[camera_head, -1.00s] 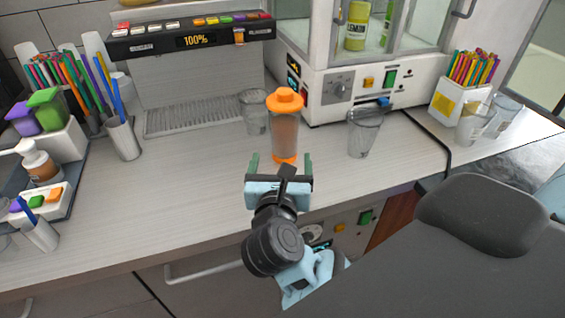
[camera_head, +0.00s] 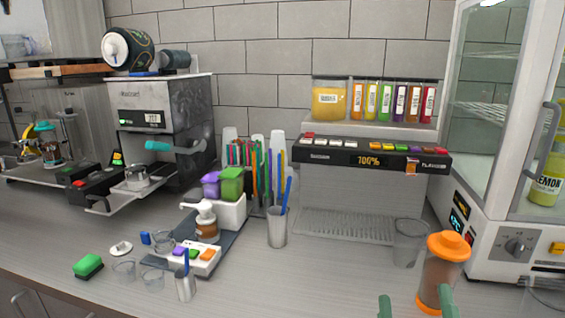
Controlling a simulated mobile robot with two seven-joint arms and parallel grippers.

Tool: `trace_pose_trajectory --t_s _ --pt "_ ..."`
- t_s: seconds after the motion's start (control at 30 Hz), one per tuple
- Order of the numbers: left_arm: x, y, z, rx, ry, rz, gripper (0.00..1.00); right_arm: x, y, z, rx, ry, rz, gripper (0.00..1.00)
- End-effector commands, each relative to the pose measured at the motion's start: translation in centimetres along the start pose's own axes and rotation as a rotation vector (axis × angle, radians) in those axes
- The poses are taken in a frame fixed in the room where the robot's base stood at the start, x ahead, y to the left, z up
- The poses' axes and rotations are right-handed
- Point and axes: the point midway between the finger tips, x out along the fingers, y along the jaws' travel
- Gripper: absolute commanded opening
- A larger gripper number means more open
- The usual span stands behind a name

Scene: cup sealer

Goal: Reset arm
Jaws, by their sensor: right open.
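Only the two green fingertips of my right gripper (camera_head: 416,305) show, at the bottom edge in the head view. The rest of my right arm is below the frame. A clear shaker with an orange lid and base (camera_head: 441,281) stands upright on the counter (camera_head: 330,285). The right fingertip overlaps its lower part in the picture; I cannot tell whether they touch. My left gripper is out of view.
An empty clear cup (camera_head: 408,243) stands left of the shaker, before a dispenser (camera_head: 375,159). A white glass-doored machine (camera_head: 516,243) stands at right. Straw holders, pump bottle and small glasses crowd the middle left. A coffee machine (camera_head: 163,120) stands at back left.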

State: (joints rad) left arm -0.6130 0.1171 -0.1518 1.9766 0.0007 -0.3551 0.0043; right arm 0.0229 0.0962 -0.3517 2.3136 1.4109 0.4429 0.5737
Motion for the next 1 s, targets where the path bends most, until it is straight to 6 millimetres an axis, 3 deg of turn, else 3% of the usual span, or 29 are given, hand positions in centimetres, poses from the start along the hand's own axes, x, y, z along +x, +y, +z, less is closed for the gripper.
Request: trace_pose_trajectory --t_s 0.2,0.43,0.57,0.7,0.83,1.0 --pt "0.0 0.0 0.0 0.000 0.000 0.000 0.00 -4.1 3.9 3.3 -0.396 -0.306 0.204 0.84" --pt "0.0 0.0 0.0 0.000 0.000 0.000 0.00 -11.1 9.8 3.1 -0.800 -0.617 0.506 0.84" --pt "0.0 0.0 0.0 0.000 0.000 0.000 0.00 -16.3 12.6 1.1 -1.004 -0.788 0.719 0.84" --pt "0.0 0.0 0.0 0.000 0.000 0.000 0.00 -22.5 14.3 -2.6 -1.193 -0.966 0.985 0.84" --pt "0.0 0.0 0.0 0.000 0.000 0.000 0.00 -28.1 14.1 -6.4 -1.318 -1.112 1.242 0.84" --pt "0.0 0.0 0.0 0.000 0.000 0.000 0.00 -33.0 12.4 -9.9 -1.392 -1.232 1.492 0.84"
